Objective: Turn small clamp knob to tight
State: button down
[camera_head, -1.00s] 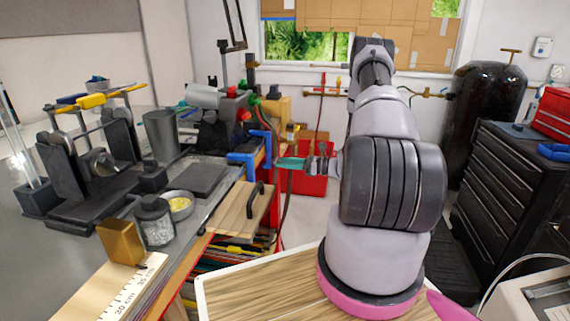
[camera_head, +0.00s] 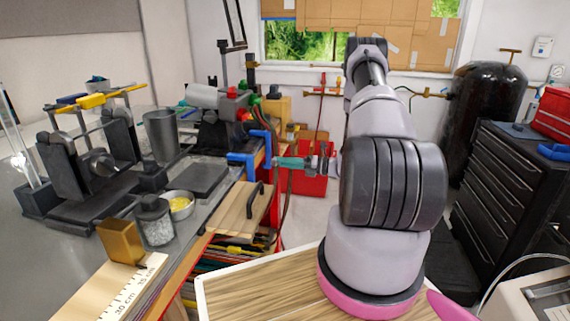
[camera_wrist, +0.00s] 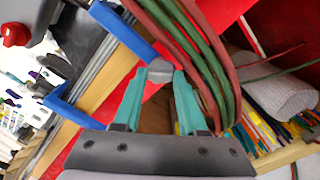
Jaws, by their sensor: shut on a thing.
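The blue clamp (camera_head: 250,158) sits on the bench edge; in the wrist view its blue bars (camera_wrist: 122,32) run at a slant at the upper left. A small grey knob (camera_wrist: 160,70) shows beside the end of the upper blue bar. My gripper (camera_wrist: 160,74) is shut on this knob, with a teal fingertip on each side of it. In the head view, my gripper (camera_head: 277,162) reaches left to the clamp, and the knob is too small or covered to make out there.
Red and green hoses (camera_wrist: 196,50) hang close to the right of my gripper. A red box (camera_head: 308,180) stands on the floor behind it. A wooden board with a black handle (camera_head: 255,198) lies by the bench edge. The bench holds glassware, cups and a black stand.

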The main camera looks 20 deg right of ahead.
jog(key=shift+m, duration=0.8)
jog(key=shift+c, duration=2.3)
grip_release()
jog(key=v, duration=1.1)
jog(key=shift+a, duration=0.1)
